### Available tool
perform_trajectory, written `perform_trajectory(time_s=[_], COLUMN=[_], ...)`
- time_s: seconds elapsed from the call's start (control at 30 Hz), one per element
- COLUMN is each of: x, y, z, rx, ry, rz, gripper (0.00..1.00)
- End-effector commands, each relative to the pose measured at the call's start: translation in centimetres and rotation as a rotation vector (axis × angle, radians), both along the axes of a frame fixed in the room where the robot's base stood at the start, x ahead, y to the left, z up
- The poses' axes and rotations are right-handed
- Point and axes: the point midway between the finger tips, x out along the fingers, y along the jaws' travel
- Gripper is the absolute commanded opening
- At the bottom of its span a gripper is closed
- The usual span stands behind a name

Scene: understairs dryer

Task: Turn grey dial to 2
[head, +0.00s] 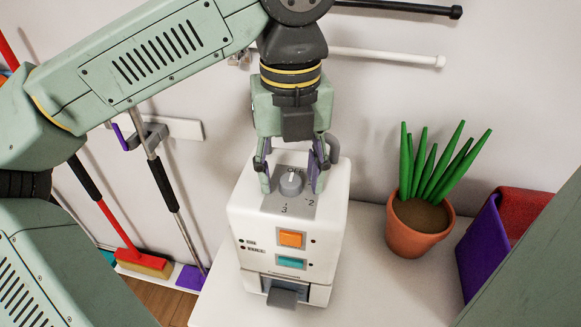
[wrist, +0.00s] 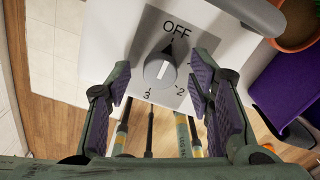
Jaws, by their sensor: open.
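The grey dial (head: 291,182) sits on the grey top panel of a white box-shaped appliance (head: 255,209). My gripper (head: 291,184) is open above the appliance, with purple-padded fingers on either side of the dial. In the wrist view my gripper (wrist: 160,84) shows gaps between both pads and the dial.
A grey curved handle or pipe (head: 333,147) rises at the appliance's back right. An orange button (head: 291,239) and a teal button (head: 291,262) are on its front. A potted plant (head: 416,225) and a purple-red object (head: 492,240) stand right. Brooms (head: 142,262) lean left.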

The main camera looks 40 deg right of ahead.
Motion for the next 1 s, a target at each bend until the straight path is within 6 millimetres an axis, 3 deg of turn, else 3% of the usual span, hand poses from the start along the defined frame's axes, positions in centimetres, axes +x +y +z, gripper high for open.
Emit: perform_trajectory(time_s=[0.17,0.87,1.0], x=[0.0,-0.02,-0.02], y=[-0.01,-0.01,-0.02], z=[0.0,0.03,0.03], rx=[0.0,-0.001,-0.001], ry=[0.0,0.0,0.0], rz=[0.0,0.0,-0.003], gripper=[0.47,0.01,0.0])
